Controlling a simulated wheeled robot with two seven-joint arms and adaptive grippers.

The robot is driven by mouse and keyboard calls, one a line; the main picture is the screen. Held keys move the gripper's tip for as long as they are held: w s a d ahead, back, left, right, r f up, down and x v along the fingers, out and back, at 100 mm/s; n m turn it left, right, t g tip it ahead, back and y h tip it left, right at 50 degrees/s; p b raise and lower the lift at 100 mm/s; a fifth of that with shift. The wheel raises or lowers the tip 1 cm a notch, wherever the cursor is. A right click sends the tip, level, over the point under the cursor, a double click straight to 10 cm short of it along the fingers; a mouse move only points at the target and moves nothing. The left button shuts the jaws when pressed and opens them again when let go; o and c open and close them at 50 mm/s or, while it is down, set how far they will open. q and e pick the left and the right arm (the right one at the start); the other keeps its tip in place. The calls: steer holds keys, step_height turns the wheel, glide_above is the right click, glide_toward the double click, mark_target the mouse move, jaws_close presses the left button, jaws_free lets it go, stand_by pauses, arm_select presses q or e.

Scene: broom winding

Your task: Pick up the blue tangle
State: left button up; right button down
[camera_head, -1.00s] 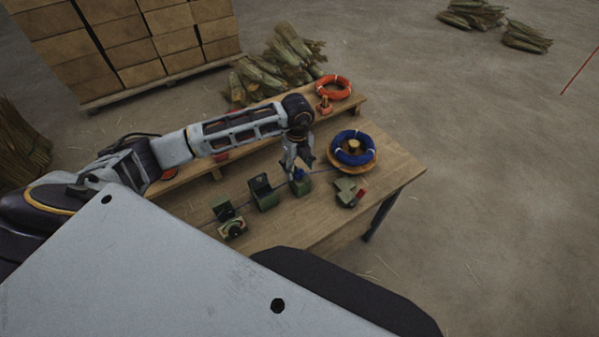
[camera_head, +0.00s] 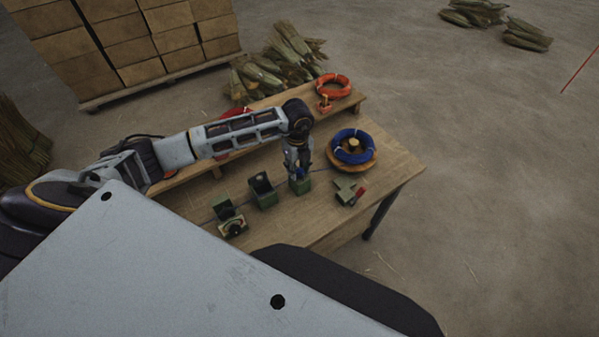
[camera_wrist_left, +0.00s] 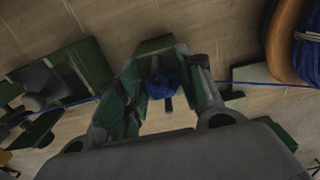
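The blue tangle (camera_wrist_left: 161,86) is a small dark blue knot of cord at a green stand (camera_wrist_left: 155,45), between my left gripper's fingers in the left wrist view. My left gripper (camera_wrist_left: 165,95) points down over it, with its fingers apart on either side and a gap visible around the tangle. In the head view my left gripper (camera_head: 298,172) is at the green stand and mostly hides the tangle. My right gripper is not in view.
A blue coil (camera_head: 352,147) sits on a round wooden spool at the table's right end. Blue cord (camera_wrist_left: 265,85) runs toward it. Green devices (camera_head: 262,190) stand left of the gripper; another green block (camera_head: 346,192) is right. An orange coil (camera_head: 333,86) lies on the rear shelf.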

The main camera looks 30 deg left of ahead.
arm_select(q)
steer(key=shift+r, duration=0.1)
stand_by(0.3)
steer(key=shift+r, duration=0.5)
step_height(320, 180, up, 7)
steer(key=shift+f+b, duration=0.1)
steer(key=shift+b, duration=0.65)
steer(key=shift+r, duration=1)
